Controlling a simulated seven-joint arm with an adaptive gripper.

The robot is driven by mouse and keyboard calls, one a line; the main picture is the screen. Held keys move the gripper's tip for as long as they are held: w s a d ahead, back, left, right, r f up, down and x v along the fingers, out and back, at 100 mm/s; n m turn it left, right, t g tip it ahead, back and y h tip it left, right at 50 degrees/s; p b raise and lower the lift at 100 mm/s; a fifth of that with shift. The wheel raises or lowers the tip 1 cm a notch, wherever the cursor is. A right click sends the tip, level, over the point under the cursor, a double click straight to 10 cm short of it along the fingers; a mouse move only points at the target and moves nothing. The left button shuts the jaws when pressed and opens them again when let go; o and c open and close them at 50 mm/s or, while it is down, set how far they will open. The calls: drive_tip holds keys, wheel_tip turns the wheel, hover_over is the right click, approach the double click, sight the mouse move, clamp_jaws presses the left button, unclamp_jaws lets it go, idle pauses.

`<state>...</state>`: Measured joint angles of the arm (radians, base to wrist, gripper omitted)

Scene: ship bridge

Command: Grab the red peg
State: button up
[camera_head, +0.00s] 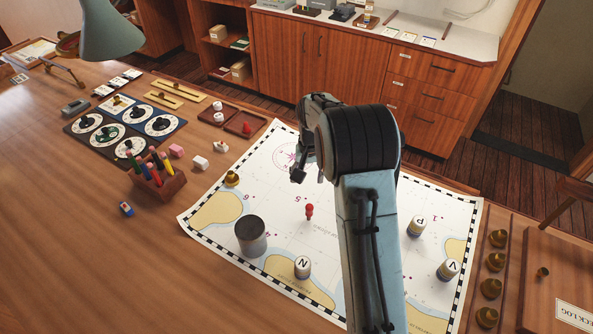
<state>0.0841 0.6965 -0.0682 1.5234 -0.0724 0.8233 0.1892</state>
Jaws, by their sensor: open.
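A small red peg (309,211) with a rounded head stands upright on the chart (345,195), near its middle. My gripper (309,177) is above the chart, a little higher than the peg in the picture. Its fingers are apart and empty, and do not touch the peg. Part of the gripper is hidden behind my arm, which covers the right middle of the chart. A second small red piece (247,128) sits in a wooden tray (236,118) beyond the chart's far left edge.
A dark cylinder (251,237) and a cylinder marked N (302,267) stand front left of the peg. Cylinders marked P (416,225) and V (448,269) stand right of my arm. A wooden pencil block (158,182) is left. Chart space immediately around the peg is clear.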

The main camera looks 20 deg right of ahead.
sight(310, 205)
drive_tip(key=shift+g, duration=0.6)
drive_tip(key=f, duration=0.3)
drive_tip(key=s+f, duration=0.1)
drive_tip(key=f, duration=0.7)
drive_tip(key=shift+s+d+f, duration=0.1)
drive_tip(key=shift+s+d, duration=0.15)
drive_tip(key=shift+s, duration=0.05)
drive_tip(key=c, duration=0.9)
